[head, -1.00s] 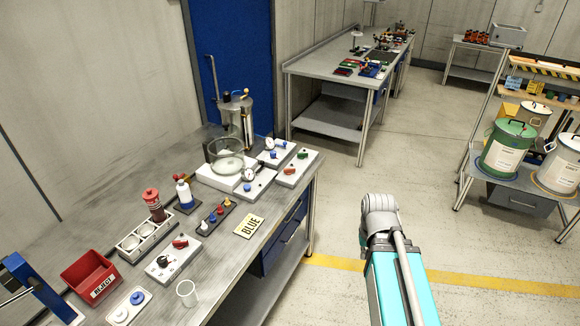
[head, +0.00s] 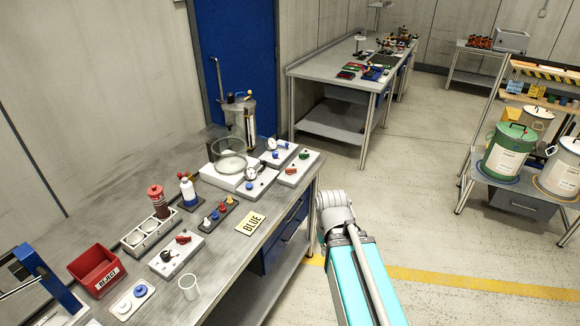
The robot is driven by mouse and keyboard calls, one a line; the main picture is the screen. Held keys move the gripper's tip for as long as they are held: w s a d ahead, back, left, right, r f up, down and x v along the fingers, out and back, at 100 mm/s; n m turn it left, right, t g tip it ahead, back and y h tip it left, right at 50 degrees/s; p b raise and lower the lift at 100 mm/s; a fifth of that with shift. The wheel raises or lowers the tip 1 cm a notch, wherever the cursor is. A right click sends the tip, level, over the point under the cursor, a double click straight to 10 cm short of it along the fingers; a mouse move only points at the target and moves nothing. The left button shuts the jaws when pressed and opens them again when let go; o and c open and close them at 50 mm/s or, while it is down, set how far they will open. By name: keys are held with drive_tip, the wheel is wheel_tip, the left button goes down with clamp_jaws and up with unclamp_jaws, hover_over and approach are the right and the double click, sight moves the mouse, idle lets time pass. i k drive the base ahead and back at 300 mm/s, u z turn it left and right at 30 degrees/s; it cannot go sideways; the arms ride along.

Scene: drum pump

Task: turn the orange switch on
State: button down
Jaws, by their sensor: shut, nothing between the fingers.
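I cannot pick out a clearly orange switch. The nearest in colour are a red knob (head: 183,238) on a small white panel (head: 176,256) at the bench's front and a red knob (head: 290,171) on a white panel (head: 299,172) near the bench's far right end. A green knob (head: 304,155) sits on that second panel too. A black strip (head: 217,213) between them carries several small coloured pieces, too small to read. My arm rises from the bottom, right of the bench. My gripper itself does not show.
Open floor (head: 420,220) lies to the right, before a rack with a green drum (head: 508,152).

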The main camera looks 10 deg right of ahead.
sight(289, 172)
drive_tip(key=u, duration=0.1)
drive_tip(key=i, duration=1)
drive_tip(key=z, duration=0.05)
